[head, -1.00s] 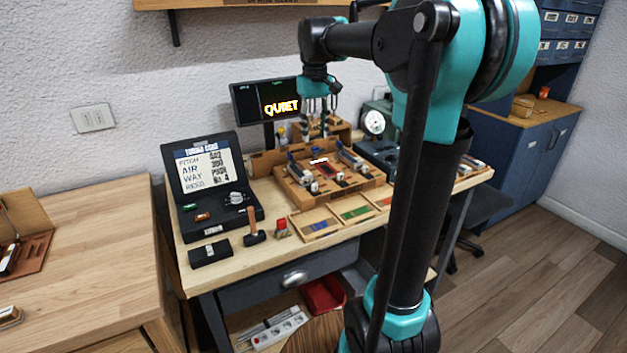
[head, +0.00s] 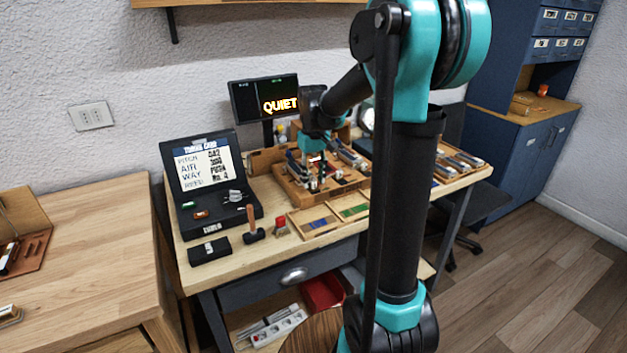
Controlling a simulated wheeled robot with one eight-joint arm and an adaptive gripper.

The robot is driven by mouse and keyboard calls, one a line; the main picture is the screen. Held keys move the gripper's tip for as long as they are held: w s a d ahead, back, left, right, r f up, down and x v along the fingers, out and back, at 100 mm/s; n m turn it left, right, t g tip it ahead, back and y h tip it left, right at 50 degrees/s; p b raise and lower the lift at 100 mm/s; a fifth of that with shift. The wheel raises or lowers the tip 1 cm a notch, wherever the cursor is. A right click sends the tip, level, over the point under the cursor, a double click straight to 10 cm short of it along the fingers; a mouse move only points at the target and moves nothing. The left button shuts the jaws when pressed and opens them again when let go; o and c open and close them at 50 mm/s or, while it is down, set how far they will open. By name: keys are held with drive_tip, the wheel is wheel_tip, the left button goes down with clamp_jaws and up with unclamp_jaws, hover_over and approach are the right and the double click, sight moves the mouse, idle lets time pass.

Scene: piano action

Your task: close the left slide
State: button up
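The wooden action tray (head: 292,197) sits on the workbench, with slide-like parts along its left and right sides. The left slide (head: 296,165) shows only in part beside my gripper. How far open it is I cannot tell. The slide on the right (head: 351,156) shows as a grey and blue bar. My gripper (head: 315,184) points down over the left to middle part of the tray, its fingertips low among the small parts. Whether it touches anything, and whether its fingers are apart, is too small to tell.
A black console (head: 212,190) with a card stands left of the tray. A small hammer (head: 254,232), a black box (head: 209,250) and shallow colour-marked trays (head: 314,223) lie in front. A screen (head: 264,98) reading QUIET stands behind.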

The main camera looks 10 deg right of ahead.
drive_tip(key=shift+f, duration=0.5)
clamp_jaws()
